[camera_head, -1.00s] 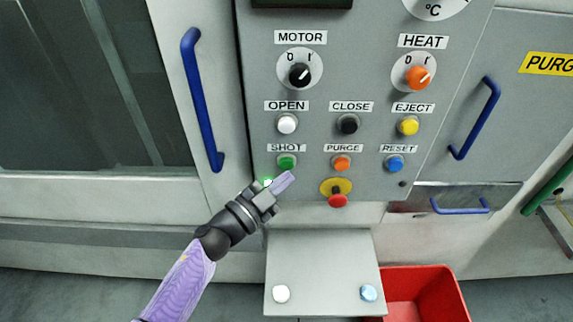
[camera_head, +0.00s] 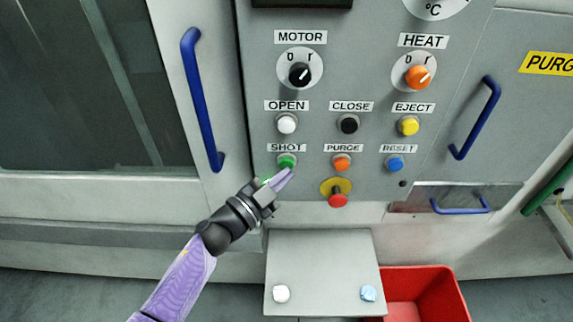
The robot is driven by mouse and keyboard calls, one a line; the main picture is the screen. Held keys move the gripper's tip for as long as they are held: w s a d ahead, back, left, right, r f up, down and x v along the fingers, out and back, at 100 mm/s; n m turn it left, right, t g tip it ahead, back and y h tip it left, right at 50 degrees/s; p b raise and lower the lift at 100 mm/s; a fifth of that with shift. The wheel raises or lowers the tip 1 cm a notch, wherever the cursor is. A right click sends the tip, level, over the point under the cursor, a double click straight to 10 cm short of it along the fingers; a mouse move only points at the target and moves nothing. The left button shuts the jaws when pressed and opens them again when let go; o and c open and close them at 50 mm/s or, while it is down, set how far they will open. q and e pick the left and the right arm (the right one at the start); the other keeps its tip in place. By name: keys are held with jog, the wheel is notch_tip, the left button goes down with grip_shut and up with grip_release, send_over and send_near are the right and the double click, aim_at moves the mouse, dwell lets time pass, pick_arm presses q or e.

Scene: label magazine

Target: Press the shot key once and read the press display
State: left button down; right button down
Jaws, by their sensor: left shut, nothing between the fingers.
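The green shot key (camera_head: 287,160) sits under the SHOT label on the grey control panel (camera_head: 370,185). My left gripper (camera_head: 284,176) is shut and empty, its fingertips just below the green key. I cannot tell whether the tips touch the key. Only the bottom edge of a dark display (camera_head: 302,3) shows at the top of the frame, so no reading is visible. My right gripper is not in view.
The orange PURGE (camera_head: 342,162) and blue RESET (camera_head: 395,163) keys lie to the right. A red stop button (camera_head: 338,200) is below them. A shelf (camera_head: 322,262) and a red bin (camera_head: 440,290) are lower down. A blue handle (camera_head: 201,100) is left.

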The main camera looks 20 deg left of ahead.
pick_arm(q)
jog(key=shift+w+a, duration=0.15)
jog(key=shift+w, duration=0.25)
dwell(0.3)
jog(key=shift+s+d+p, duration=0.25)
jog(key=shift+s+p, duration=0.1)
jog(key=shift+s, duration=0.45)
jog(key=s+p, duration=0.1)
jog(key=s, duration=0.1)
jog(key=s+d+p, duration=0.1)
jog(key=s, duration=0.2)
jog(key=shift+d, duration=0.2)
jog(key=shift+w, duration=0.1)
dwell(0.5)
